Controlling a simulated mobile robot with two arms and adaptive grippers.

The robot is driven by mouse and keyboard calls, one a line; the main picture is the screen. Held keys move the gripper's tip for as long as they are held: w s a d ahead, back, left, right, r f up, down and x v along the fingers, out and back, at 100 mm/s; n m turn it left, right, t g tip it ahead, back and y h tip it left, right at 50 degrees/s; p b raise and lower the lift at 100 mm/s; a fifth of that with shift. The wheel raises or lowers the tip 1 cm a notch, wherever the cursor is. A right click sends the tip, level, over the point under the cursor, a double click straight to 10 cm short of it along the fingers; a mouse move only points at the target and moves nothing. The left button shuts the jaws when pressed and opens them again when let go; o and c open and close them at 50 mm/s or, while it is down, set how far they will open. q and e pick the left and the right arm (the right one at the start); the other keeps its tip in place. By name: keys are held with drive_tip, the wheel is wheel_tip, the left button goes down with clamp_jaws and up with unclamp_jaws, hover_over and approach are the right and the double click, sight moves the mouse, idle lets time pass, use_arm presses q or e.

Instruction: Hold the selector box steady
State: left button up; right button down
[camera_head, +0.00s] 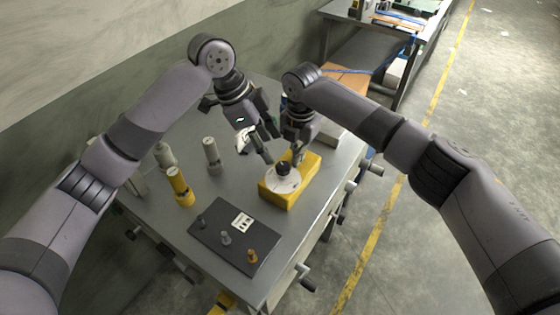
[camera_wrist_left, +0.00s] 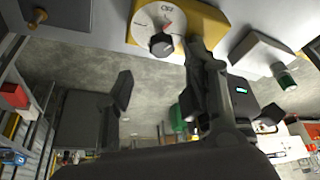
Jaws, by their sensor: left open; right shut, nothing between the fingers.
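The yellow selector box (camera_head: 276,194) stands on the grey table, with a white dial (camera_head: 287,181) and a black knob (camera_head: 283,168) on top. In the left wrist view the box (camera_wrist_left: 213,18) is at the top edge, with its dial and knob facing the camera. My left gripper (camera_head: 256,149) is open and empty, just behind and left of the box. My right gripper (camera_head: 299,159) is shut with nothing in it, pointing down at the box's back edge. I cannot tell whether either gripper touches the box.
A dark board (camera_head: 235,240) with small pegs lies in front. A yellow cylinder (camera_head: 180,188) and a grey cylinder (camera_head: 212,157) stand to the left. A pale block (camera_head: 327,133) is behind the box on the right. Crank handles project from the table's right side.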

sight(283, 167)
use_arm(q)
drive_tip(key=x, duration=0.7)
drive_tip(key=shift+d+f, duration=0.15)
drive_tip(key=shift+f, duration=0.05)
drive_tip(key=shift+c, duration=0.3)
drive_tip(key=c, duration=1.1)
